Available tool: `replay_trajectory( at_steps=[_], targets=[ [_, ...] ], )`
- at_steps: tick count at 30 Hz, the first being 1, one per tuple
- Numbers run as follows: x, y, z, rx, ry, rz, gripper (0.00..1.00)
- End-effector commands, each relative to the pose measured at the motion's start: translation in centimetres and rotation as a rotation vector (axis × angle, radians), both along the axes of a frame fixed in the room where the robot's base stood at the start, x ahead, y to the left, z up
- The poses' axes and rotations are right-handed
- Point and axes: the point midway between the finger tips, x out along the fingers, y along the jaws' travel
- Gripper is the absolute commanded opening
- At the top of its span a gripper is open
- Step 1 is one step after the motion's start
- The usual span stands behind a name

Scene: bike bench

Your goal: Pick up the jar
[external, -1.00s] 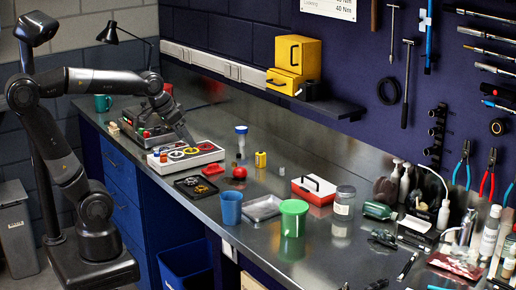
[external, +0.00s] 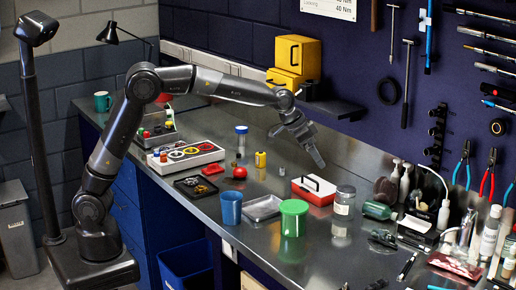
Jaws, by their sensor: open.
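The jar (external: 344,201) is a clear glass jar with a grey lid and a pale label. It stands upright on the metal bench, right of the red and white box. My gripper (external: 318,161) is open and empty. It hangs in the air above the bench, up and to the left of the jar in the picture, over the area of the red box, and is apart from the jar.
A red box with a white lid and black handle (external: 313,190) stands just left of the jar. A green cup (external: 293,218) is in front, and a dark green bottle (external: 377,210) lies to the right. A black shelf (external: 330,108) juts out behind my gripper.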

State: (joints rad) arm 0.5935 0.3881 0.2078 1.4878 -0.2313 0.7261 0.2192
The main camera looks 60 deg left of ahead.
Motion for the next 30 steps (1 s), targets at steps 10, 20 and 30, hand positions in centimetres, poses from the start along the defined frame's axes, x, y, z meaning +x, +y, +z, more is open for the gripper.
replay_trajectory(
  at_steps=[10,20,30],
  targets=[
    [2.4,-6.3,-3.6,0.019,-0.021,-0.070,0.83],
    [4.5,-7.6,-7.4,0.019,-0.024,-0.069,0.83],
    [5.8,-8.5,-10.6,0.019,-0.021,-0.069,0.83]
  ],
)
